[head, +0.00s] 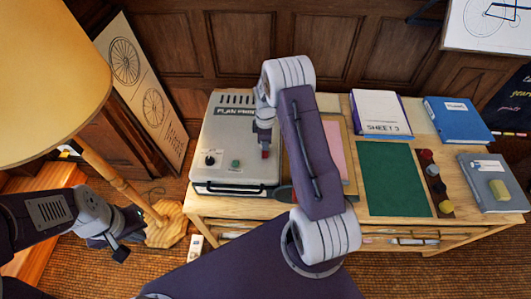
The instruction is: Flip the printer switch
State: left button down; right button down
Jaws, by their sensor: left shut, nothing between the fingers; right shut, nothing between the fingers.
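The plan printer (222,135) is a grey box with a dark label at its back and a handle on its front. Its top panel holds a black knob (210,161), a green square control (235,163) and a small red part, apparently the switch (265,155). My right gripper (264,145) is shut and points down right at the red part. I cannot tell whether it touches it or which way the switch is set. My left gripper (123,250) is shut and empty, low over the floor left of the table.
My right arm hides part of the table and a pink sheet (336,150). A green mat (394,178), a SHEET 3 binder (380,112), a blue binder (458,112) and a grey book (487,185) lie right. A lamp (45,75) stands left.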

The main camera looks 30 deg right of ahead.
notch_tip(320, 180, up, 7)
jog(key=p, duration=0.5)
jog(key=shift+f, duration=0.1)
dwell(0.3)
